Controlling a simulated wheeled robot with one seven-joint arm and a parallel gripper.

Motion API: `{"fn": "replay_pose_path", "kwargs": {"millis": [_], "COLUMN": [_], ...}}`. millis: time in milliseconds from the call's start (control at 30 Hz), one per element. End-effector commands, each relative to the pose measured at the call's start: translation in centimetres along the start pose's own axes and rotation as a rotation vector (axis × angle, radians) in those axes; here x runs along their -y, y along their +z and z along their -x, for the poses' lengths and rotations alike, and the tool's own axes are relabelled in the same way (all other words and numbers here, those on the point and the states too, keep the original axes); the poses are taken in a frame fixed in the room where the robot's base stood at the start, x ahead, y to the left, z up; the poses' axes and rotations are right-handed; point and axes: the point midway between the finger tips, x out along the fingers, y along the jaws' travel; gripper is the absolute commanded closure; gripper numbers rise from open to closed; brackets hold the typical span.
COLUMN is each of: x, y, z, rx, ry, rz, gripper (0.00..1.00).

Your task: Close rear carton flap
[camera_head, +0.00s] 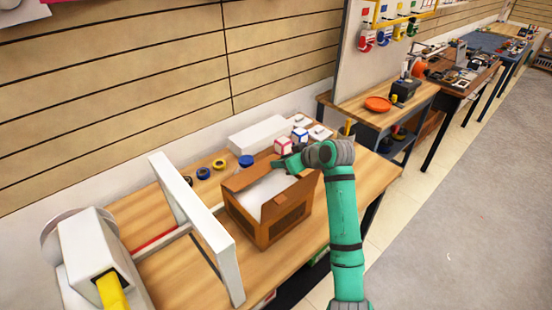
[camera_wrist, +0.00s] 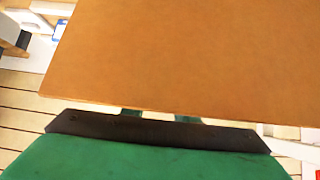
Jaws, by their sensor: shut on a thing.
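The open brown carton (camera_head: 256,225) stands on the wooden bench, with a pale white surface showing inside it. Its rear flap (camera_head: 246,177) stands up along the back edge. In the wrist view a flat brown cardboard panel (camera_wrist: 190,55), which looks like this flap, fills most of the picture. My gripper (camera_head: 282,163) is at the flap's upper edge, behind the carton opening. It is shut on the flap; the wrist view shows the green fingertips (camera_wrist: 158,115) partly hidden at the panel's edge. The arm reaches over the carton's right side.
A white frame (camera_head: 205,232) stands on the bench left of the carton. Tape rolls (camera_head: 203,173), a blue-capped jar (camera_head: 245,161), a long white box (camera_head: 258,134) and small boxes (camera_head: 283,145) sit behind it. The wall is close behind; open floor (camera_head: 450,200) lies to the right.

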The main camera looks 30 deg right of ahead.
Motion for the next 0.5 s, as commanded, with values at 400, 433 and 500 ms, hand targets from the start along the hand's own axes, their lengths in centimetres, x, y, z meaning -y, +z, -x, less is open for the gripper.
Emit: {"fn": "replay_pose_path", "kwargs": {"millis": [400, 433, 500], "x": [-0.12, -0.06, -0.02], "y": [0.68, 0.65, 0.63], "z": [-0.15, -0.19, -0.21], "rx": [0.011, 0.011, 0.011], "ry": [-0.001, -0.001, -0.002], "rz": [-0.005, -0.004, -0.004], "gripper": [1.0, 1.0, 0.69]}}
